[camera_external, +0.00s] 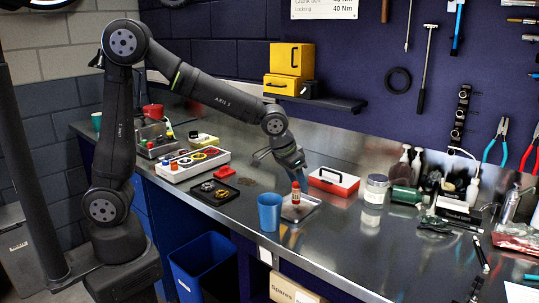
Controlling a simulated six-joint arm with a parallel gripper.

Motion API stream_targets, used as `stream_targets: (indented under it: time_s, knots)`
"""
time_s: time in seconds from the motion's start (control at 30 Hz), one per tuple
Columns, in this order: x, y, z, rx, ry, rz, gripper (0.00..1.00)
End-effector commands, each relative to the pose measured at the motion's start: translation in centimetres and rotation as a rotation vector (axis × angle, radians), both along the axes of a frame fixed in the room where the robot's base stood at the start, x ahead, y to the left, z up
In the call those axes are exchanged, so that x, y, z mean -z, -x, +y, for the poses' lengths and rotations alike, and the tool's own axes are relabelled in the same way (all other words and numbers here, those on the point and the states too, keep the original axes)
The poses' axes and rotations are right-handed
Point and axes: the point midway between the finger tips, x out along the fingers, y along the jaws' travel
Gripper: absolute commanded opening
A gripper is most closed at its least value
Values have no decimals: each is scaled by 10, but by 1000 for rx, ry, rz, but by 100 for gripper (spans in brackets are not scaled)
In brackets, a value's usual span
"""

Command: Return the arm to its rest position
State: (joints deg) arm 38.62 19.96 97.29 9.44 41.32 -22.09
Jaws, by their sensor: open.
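My gripper (298,168) is at the end of my dark arm, which reaches from the left out over the metal bench. It is open and points down. The gripper looks apart from the bottle, though the fingertips are small and hard to make out. I see no thing held between the fingers.
A blue cup (269,212) stands left of the tray. A red and white box (333,181) is behind it to the right. A black tray (211,192) and a white sorting tray (193,164) lie left. A shelf (340,102) with yellow boxes (292,60) is behind. Jars and tools crowd the right.

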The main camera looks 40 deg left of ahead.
Motion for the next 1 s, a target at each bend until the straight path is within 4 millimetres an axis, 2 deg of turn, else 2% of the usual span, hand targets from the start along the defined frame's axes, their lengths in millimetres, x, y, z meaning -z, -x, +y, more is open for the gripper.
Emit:
stream_targets:
  time_s: [0.13, 0.2, 0.73, 0.8, 1.0]
  knots:
    - [22, 2, 1, 1, -3, 2, 45]
    - [3, 6, 2, 1, 2, -4, 45]
    - [-92, 44, 18, 1, 2, -3, 45]
    - [-74, 38, 16, 0, -4, 5, 45]
    - [-36, 23, 10, 0, -3, 4, 45]
